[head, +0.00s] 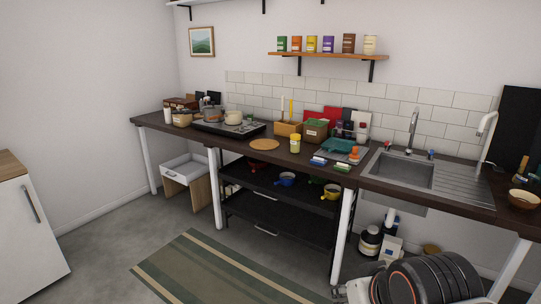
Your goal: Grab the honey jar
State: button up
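A small yellow jar with a pale band (295,144) stands upright on the dark countertop, near its front edge and left of the sink. It looks like the honey jar, but its label is too small to read. My gripper is not seen in the head view. Dark rounded parts with an orange ring at the bottom right look like my own arm, well apart from the jar.
A round wooden board (264,144) lies left of the jar; a wooden box (287,129) and a green-topped container (316,131) stand behind. A teal tray (338,146) and sponges (318,161) lie right. A striped rug (205,270) covers open floor in front.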

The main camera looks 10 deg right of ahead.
aim_at(295, 140)
jog(key=i+l+z, duration=0.15)
jog(key=i+z, duration=0.15)
jog(key=i, duration=0.45)
jog(key=i+z, duration=0.3)
jog(key=i, duration=0.4)
jog(key=i+l+u, duration=0.2)
jog(key=i+u, duration=0.15)
jog(key=i+l+u, duration=0.35)
jog(key=i, duration=0.15)
jog(key=i+l+u, duration=0.35)
jog(key=i, duration=0.2)
